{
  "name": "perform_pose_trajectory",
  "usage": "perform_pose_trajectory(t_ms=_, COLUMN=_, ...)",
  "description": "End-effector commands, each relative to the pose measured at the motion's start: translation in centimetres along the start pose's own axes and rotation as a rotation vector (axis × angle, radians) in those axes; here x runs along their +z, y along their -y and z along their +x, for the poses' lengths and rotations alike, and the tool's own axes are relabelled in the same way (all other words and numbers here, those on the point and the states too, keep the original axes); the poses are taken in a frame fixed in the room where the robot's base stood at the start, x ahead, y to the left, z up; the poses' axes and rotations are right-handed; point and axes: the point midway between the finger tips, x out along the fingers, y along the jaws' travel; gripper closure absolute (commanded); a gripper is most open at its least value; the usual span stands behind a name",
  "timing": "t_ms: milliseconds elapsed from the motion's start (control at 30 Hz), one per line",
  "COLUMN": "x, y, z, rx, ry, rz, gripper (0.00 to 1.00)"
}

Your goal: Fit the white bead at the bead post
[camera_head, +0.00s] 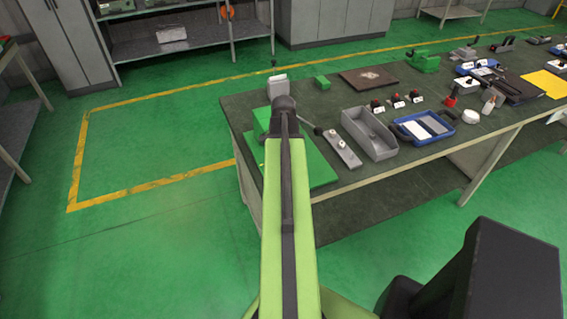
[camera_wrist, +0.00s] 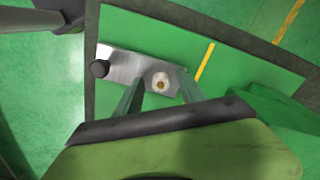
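In the wrist view a small white bead (camera_wrist: 160,78) with a brass-coloured centre shows on a grey metal plate (camera_wrist: 124,66). I cannot tell whether that centre is a post through the bead or the bead's own hole. My gripper (camera_wrist: 161,80) is open, with one finger on each side of the bead in the picture; whether the fingers touch it is unclear. A dark round knob (camera_wrist: 99,68) is at the plate's left end. In the head view a metal plate (camera_head: 348,156) with small pale parts lies beside my arm; my gripper is hidden there.
Several small parts crowd the bench (camera_head: 250,103) farther right. The floor at left is clear.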

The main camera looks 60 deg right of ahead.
Motion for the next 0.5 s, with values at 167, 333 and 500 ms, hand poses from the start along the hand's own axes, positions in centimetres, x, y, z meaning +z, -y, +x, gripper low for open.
perform_pose_trajectory(t_ms=167, x=0.0, y=0.0, z=0.0, rx=0.0, ry=0.0, rz=0.0, gripper=0.54)
perform_pose_trajectory(t_ms=333, x=0.0, y=0.0, z=-0.9, rx=0.0, ry=0.0, rz=0.0, gripper=0.54)
perform_pose_trajectory(t_ms=500, x=0.0, y=0.0, z=-3.6, rx=0.0, ry=0.0, rz=0.0, gripper=0.54)
